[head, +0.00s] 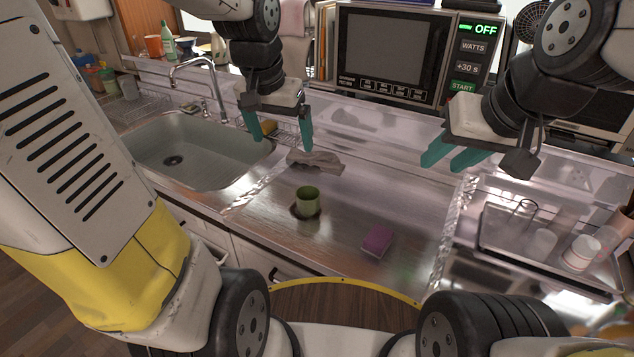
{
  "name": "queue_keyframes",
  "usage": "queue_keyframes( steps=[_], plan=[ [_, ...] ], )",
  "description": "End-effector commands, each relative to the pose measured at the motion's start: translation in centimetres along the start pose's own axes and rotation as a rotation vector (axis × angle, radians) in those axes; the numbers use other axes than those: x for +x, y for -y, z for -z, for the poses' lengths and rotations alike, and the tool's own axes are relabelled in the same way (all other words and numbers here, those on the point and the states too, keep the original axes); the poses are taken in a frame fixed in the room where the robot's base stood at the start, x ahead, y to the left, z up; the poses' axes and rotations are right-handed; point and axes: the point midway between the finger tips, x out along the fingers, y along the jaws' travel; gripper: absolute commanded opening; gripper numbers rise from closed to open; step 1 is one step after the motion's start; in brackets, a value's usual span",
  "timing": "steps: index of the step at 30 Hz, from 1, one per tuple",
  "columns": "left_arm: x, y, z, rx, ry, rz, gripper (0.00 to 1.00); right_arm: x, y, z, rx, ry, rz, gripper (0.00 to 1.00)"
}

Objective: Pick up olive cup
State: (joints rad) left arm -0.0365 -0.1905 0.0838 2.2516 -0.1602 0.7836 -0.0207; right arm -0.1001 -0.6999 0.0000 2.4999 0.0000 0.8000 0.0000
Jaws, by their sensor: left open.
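The olive cup (308,201) stands upright on the metal counter, near the middle of the view. My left gripper (277,133) is open and empty. It hangs above and behind the cup, a little to the left, with its teal fingers pointing down and well apart from the cup. My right gripper (452,158) is up to the right of the cup, over the back of the counter. Its two teal fingers show a gap with nothing between them.
A purple sponge (377,241) lies right of the cup. A crumpled grey cloth (316,162) lies behind it. The sink (190,150) with its faucet (203,68) is at left. A dish rack (500,228) with cups stands at right, and a microwave (390,52) behind.

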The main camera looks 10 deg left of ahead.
Motion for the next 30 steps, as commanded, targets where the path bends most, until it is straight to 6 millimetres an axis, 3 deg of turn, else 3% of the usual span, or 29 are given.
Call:
queue_keyframes(
  steps=[6,15,19,30],
  plan=[
    [8.4,0.6,4.1,0.110,0.147,0.005,0.91,0.0,0.0,0.0,0.000,0.000,0.000,0.36],
    [19.6,0.2,6.2,0.223,0.284,-0.032,0.91,0.0,0.0,0.0,0.000,0.000,0.000,0.36],
    [22.1,0.0,6.3,0.246,0.309,-0.043,0.91,0.0,0.0,0.0,0.000,0.000,0.000,0.36],
    [26.0,-0.2,5.2,0.256,0.321,-0.048,0.91,0.0,0.0,0.0,0.000,0.000,0.000,0.36]
  ],
)
